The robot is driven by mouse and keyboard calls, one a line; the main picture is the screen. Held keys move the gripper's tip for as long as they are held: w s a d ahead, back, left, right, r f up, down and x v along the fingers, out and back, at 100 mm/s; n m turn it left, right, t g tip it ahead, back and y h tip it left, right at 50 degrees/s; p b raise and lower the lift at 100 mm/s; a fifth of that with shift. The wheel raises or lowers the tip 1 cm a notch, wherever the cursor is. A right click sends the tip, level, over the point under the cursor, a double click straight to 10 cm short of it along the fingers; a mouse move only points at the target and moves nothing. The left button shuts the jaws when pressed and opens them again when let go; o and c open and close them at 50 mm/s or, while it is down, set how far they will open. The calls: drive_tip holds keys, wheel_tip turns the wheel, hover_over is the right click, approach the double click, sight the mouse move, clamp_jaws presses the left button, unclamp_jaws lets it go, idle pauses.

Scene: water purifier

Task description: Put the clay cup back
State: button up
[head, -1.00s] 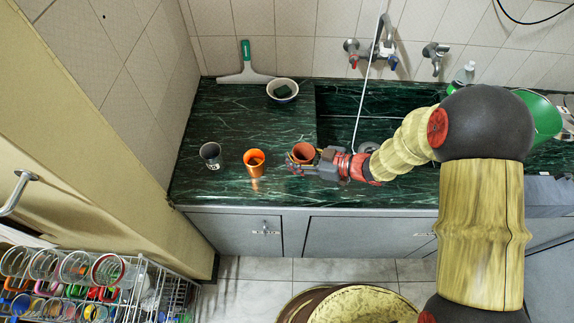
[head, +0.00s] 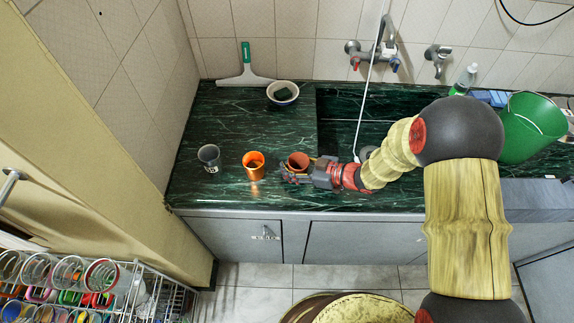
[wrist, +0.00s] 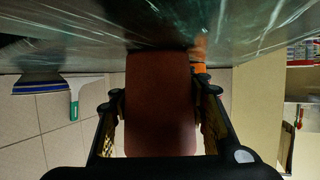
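The reddish-brown clay cup (head: 298,160) is upright at the front of the dark green counter, right of the orange cup (head: 253,164). My gripper (head: 298,176) reaches it from the right and front. In the wrist view, which is upside down, the clay cup (wrist: 160,105) fills the space between the two fingers, with the fingertips close against its sides. My gripper appears shut on it. The cup's base is at or just above the counter surface; I cannot tell whether it touches.
A dark grey cup (head: 209,157) stands left of the orange cup. A bowl (head: 283,92) and a squeegee (head: 246,72) are at the back. The sink (head: 345,105) lies behind my gripper. A green bucket (head: 530,125) is at right, and a dish rack (head: 150,290) at lower left.

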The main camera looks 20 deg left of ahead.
drive_tip(key=o, duration=0.6)
drive_tip(key=shift+o, duration=0.2)
drive_tip(key=shift+r, duration=0.15)
drive_tip(key=p+v, duration=0.3)
drive_tip(key=v, duration=0.7)
drive_tip(key=shift+d+r+p, duration=0.25)
drive_tip(key=shift+d+p, duration=0.1)
drive_tip(key=shift+s+d+r, duration=0.15)
drive_tip(key=shift+d+r, duration=0.05)
drive_tip(key=shift+d, duration=0.4)
